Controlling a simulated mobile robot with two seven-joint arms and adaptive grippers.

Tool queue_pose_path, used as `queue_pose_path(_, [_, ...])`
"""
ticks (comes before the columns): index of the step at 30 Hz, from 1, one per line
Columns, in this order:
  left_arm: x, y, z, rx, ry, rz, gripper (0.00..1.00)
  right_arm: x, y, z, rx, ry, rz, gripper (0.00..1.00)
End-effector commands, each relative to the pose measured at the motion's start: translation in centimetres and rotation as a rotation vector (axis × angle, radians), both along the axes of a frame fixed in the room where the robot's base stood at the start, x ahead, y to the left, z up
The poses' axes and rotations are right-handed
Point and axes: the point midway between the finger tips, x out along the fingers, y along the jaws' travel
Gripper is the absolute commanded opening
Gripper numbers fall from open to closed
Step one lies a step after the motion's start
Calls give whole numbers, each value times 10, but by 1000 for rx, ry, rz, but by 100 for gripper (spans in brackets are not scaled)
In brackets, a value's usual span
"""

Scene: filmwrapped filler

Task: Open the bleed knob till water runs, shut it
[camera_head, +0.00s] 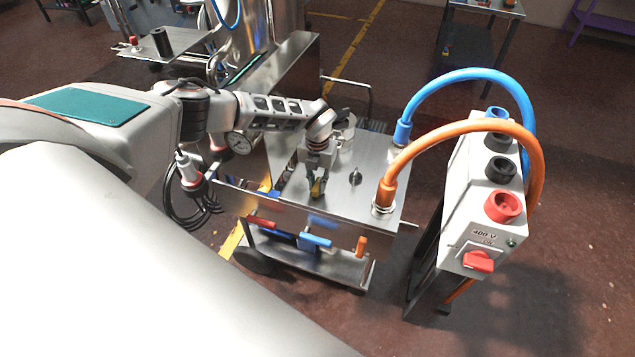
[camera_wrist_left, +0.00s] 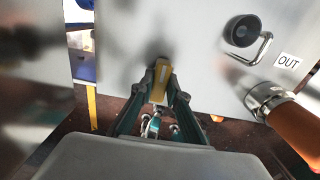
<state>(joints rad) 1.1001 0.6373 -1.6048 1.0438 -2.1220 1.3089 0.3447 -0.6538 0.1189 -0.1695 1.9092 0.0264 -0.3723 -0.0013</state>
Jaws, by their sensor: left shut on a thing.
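A small yellow knob (camera_wrist_left: 161,82) sits at the near edge of the steel-topped cart (camera_head: 340,205). It also shows in the head view (camera_head: 317,188). I take it to be the bleed knob. My left gripper (camera_head: 316,193) reaches down to it and is shut on it; in the wrist view the fingers (camera_wrist_left: 158,95) stand on both sides of it. The fingers hide part of the knob. Small metal and teal parts (camera_wrist_left: 152,125) show below it, and I cannot make out running water. My right gripper is not in view.
A black knob (camera_head: 355,177) stands right of the gripper. The orange hose (camera_head: 386,191) and blue hose (camera_head: 403,131) arch from the cart to a white 400 V box (camera_head: 482,205). Red and blue handles (camera_head: 315,241) hang below the top.

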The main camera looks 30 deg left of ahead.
Motion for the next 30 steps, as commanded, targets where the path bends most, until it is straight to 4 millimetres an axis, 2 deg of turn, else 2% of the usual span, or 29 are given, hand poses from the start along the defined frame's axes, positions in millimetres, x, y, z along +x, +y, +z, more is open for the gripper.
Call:
queue_pose_path(18, [1,0,1,0,-3,554,0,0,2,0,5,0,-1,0])
queue_pose_path(30, [2,1,1,1,-4,748,0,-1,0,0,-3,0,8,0])
